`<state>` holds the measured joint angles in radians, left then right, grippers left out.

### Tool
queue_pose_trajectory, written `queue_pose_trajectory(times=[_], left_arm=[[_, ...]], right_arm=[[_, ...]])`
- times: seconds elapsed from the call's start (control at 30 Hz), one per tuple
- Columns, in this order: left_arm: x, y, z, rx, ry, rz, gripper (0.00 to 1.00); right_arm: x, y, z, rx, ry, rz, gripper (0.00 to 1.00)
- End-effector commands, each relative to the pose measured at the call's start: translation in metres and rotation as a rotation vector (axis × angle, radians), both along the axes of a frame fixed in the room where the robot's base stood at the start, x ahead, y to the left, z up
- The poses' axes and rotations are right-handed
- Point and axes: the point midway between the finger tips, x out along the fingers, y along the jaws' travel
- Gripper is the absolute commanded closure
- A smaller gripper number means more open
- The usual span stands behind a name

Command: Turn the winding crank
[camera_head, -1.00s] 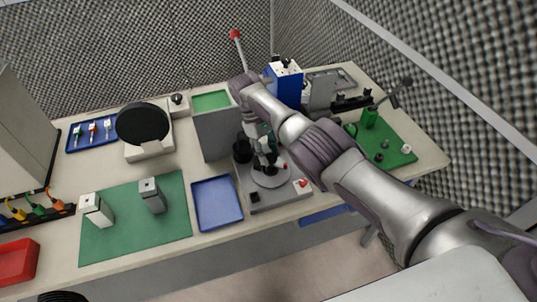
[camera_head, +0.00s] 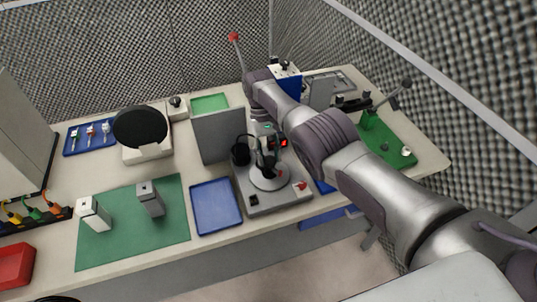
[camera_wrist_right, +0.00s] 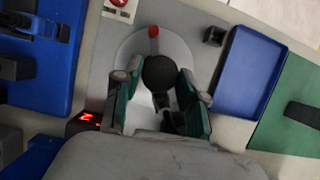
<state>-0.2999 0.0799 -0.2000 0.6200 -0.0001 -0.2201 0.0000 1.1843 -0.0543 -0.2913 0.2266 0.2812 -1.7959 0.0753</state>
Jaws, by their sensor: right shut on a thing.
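The winding crank unit is a grey base (camera_head: 243,198) with a round pale disc (camera_head: 268,183), near the front edge of the bench. In the right wrist view the disc (camera_wrist_right: 128,48) has a red mark (camera_wrist_right: 153,32) at its rim. A round black knob (camera_wrist_right: 159,73) stands over the disc. My right gripper (camera_wrist_right: 160,92) has its green-padded fingers on either side of the knob and is shut on it. In the head view my right gripper (camera_head: 267,164) reaches down over the disc and hides part of it. My left gripper is out of view.
A lit red display (camera_head: 284,143) stands close to the gripper. A tall grey box (camera_head: 218,135) stands behind left, and an empty blue tray (camera_head: 216,206) lies to the left. A green board (camera_head: 391,143) with fittings is to the right. Foam walls close the back and right.

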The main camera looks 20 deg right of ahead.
Motion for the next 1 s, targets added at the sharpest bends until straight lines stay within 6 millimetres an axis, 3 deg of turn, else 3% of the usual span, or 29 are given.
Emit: queue_pose_trajectory(times=[1.0], left_arm=[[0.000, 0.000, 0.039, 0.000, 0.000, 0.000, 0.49]], right_arm=[[-0.001, -0.003, 0.003, 0.002, 0.000, -0.510, 0.94]])
